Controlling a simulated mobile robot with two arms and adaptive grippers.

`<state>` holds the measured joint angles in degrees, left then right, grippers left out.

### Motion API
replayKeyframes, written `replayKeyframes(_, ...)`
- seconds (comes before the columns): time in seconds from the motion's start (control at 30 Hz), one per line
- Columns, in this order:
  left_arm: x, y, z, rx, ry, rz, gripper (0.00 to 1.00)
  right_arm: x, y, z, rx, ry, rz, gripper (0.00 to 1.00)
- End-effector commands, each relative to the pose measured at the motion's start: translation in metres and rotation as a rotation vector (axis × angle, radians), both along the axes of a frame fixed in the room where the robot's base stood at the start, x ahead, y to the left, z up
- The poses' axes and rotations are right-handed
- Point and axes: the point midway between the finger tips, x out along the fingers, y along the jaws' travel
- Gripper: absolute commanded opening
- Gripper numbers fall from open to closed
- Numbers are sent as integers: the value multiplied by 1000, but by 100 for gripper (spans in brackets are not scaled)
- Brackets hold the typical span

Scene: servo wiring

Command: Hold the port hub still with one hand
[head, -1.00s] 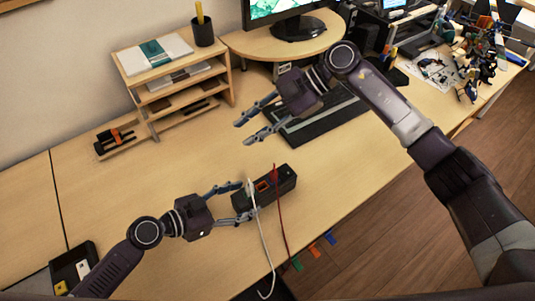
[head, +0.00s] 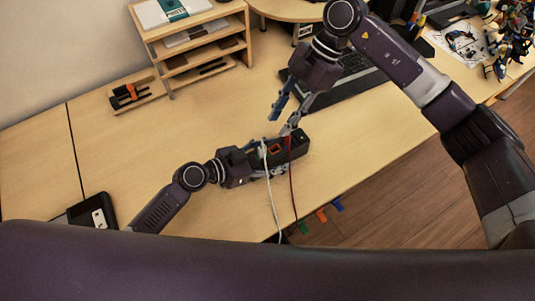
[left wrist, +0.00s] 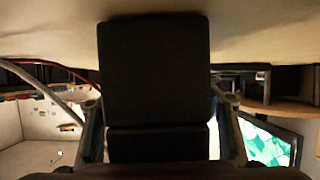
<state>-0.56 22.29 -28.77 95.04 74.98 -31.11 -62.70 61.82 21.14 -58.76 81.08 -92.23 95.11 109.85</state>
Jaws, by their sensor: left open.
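The port hub (head: 297,143), a black box with an orange-edged port on top, lies on the desk in the head view. My left gripper (head: 270,158) is at its left end, with its fingers open on either side of it. In the left wrist view, the dark hub (left wrist: 155,75) fills the middle between the fingers; contact cannot be told. A white cable (head: 271,195) and a red cable (head: 292,185) run from the hub toward the front edge. My right gripper (head: 280,123) is open and empty, pointing down just behind the hub.
A wooden shelf unit (head: 197,55) stands at the back left, with a small black-and-orange item (head: 127,95) beside it. A keyboard (head: 350,85) lies behind the hub at right. Coloured tabs (head: 321,215) show at the front edge.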

Motion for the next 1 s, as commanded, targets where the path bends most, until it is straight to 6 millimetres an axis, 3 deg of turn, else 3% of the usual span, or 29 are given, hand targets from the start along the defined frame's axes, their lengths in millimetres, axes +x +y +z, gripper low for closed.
replayKeyframes(0.3,2,-3,-2,1,0,0,59,0,0,0,1,1,0,29)
replayKeyframes(0.77,2,-2,-2,1,0,0,10,0,0,0,1,1,0,29)
replayKeyframes(1.0,2,-3,-1,1,0,0,10,-13,20,11,-114,-52,32,30)
